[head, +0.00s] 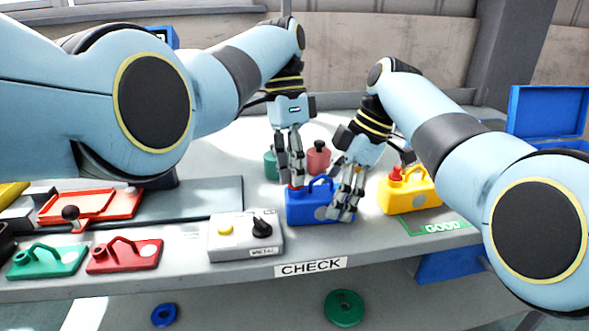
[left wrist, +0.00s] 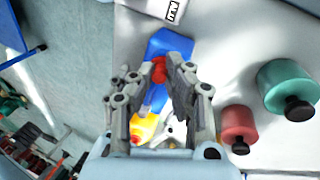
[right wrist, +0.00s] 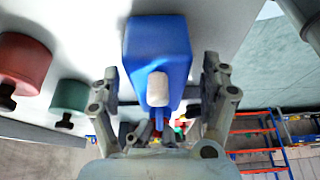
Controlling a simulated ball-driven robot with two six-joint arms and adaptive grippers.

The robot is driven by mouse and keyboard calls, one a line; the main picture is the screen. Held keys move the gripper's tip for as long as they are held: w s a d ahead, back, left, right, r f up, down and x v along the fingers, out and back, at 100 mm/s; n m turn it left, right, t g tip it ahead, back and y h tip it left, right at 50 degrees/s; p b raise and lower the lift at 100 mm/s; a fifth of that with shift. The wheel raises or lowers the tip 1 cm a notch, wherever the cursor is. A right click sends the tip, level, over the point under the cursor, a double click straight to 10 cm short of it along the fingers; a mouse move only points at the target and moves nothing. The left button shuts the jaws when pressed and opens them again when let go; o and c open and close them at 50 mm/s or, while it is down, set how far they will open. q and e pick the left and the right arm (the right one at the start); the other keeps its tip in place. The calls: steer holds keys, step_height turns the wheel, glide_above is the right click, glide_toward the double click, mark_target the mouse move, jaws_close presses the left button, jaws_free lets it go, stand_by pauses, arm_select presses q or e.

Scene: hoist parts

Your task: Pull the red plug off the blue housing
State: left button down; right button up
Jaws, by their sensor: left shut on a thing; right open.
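The blue housing (head: 309,208) stands on the table behind the CHECK label. My left gripper (head: 291,180) points down over its left end, shut on the red plug (left wrist: 159,70), which shows between the fingers in the left wrist view. I cannot tell whether the plug is still seated in the housing. My right gripper (head: 345,208) is open at the right end of the housing. In the right wrist view its fingers are on either side of the blue housing (right wrist: 158,45), near a pale round end (right wrist: 158,88); contact is unclear.
A yellow housing (head: 411,193) with a red plug stands to the right by the GOOD mark (head: 440,227). Red (head: 319,158) and green (head: 271,165) weights stand behind. A grey switch box (head: 245,236) and flat green (head: 47,260) and red (head: 124,255) parts lie left.

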arm_select(q)
step_height(320, 180, up, 5)
steer(key=p, duration=0.4)
steer(key=shift+r, duration=0.15)
arm_select(e)
step_height(320, 180, up, 11)
arm_select(q)
step_height(320, 180, up, 3)
steer(key=p, duration=0.3)
steer(key=shift+r, duration=0.2)
steer(key=shift+r+p, duration=0.1)
steer(key=shift+p, duration=0.2)
arm_select(e)
steer(key=s+d, duration=0.4)
steer(key=d, duration=0.3)
steer(key=shift+s+d+f, duration=0.15)
steer(key=shift+s, duration=0.25)
arm_select(q)
steer(key=shift+w, duration=0.1)
